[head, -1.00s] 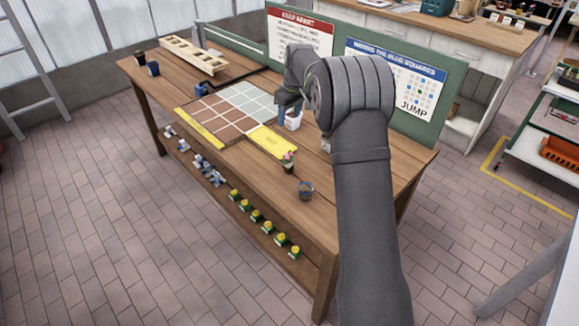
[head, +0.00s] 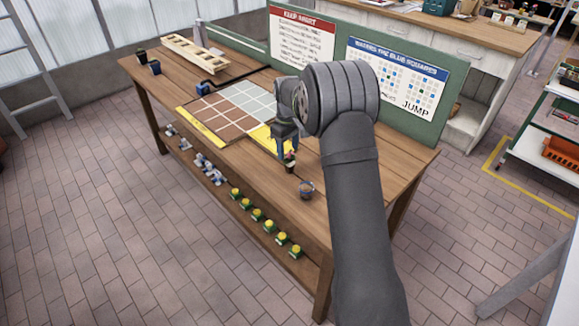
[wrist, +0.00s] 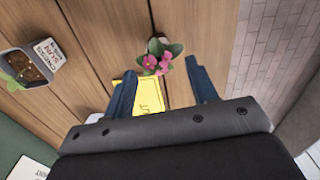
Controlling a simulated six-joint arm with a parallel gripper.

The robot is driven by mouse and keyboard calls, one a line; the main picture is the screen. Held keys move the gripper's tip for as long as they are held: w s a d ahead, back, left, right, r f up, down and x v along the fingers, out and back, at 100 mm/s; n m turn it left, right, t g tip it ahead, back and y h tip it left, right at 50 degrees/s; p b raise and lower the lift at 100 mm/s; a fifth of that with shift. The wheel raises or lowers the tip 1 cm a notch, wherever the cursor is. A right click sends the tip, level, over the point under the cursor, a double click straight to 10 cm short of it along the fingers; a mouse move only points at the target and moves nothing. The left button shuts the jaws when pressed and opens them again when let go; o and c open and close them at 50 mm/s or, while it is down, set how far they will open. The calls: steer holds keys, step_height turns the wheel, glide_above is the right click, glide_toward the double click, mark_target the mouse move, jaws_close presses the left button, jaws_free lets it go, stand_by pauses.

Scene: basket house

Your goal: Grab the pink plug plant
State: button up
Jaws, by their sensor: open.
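The pink plug plant (wrist: 158,58) has pink flowers and green leaves. In the wrist view it sits just beyond and between my fingertips, and its pot is mostly hidden under the leaves. My gripper (wrist: 160,75) is open and empty, with one blue finger to either side of the plant. It points down at the table in the head view (head: 284,150).
A grid board (head: 232,108) with yellow strips lies left of my gripper. A labelled planter with soil (wrist: 30,66) is at the left in the wrist view. A green sign panel (head: 340,60) runs along the table's back.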

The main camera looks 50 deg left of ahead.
mark_target(289, 156)
steer(key=shift+d+f, duration=0.15)
steer(key=shift+f, duration=1.2)
steer(key=shift+d+f, duration=0.15)
steer(key=shift+f, duration=1.2)
steer(key=c, duration=1)
steer(key=shift+c, duration=0.2)
steer(key=shift+r, duration=0.1)
